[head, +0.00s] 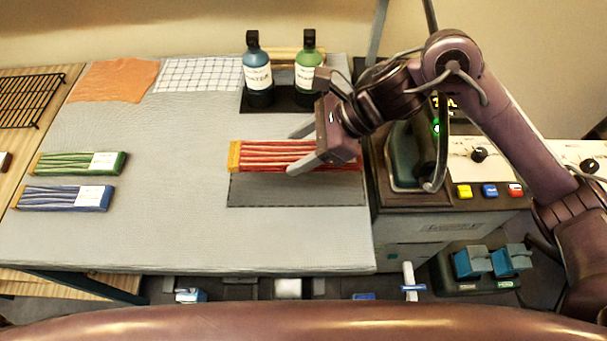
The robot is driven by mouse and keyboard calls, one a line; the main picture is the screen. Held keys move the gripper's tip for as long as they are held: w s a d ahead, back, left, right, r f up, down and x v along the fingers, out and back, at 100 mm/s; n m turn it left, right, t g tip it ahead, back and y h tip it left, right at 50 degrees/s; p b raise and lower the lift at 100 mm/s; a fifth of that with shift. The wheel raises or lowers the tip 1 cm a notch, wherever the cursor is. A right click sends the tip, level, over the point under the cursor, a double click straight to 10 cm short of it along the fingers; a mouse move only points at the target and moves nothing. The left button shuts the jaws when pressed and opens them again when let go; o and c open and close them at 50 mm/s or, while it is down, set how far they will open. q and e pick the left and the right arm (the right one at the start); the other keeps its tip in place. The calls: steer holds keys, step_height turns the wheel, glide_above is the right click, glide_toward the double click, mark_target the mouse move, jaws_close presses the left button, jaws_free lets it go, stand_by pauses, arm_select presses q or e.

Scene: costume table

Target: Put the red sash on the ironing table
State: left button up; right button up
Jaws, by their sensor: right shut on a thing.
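The red sash (262,155) is a folded, pleated red strip with a yellow end on the left. It is over the right part of the grey ironing table (170,235), along the far edge of a dark grey rectangle (290,190). My right gripper (293,153) reaches in from the right, one finger on the far side and one on the near side of the sash, shut on it. The gripper hides part of the sash's right half. I cannot tell whether the sash touches the table. My left gripper is not in view.
Green (80,163) and blue (60,198) folded sashes lie at the left. An orange cloth (115,80) and a checked cloth (198,74) lie at the back. Blue (258,80) and green (305,75) bottles stand close behind my gripper. The table's middle is clear.

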step_height(320, 180, down, 6)
steer(key=shift+r+p, duration=0.25)
steer(key=shift+p, duration=0.1)
steer(key=shift+f, duration=0.6)
step_height(320, 180, down, 4)
steer(key=shift+r+p, duration=0.25)
steer(key=shift+p, duration=0.15)
steer(key=shift+f, duration=0.2)
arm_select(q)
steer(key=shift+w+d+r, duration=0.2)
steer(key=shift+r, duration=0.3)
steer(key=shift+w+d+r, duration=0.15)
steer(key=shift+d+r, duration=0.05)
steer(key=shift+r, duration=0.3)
arm_select(e)
steer(key=shift+f+b, duration=0.25)
steer(key=shift+b, duration=0.1)
steer(key=o, duration=1)
steer(key=shift+r, duration=0.1)
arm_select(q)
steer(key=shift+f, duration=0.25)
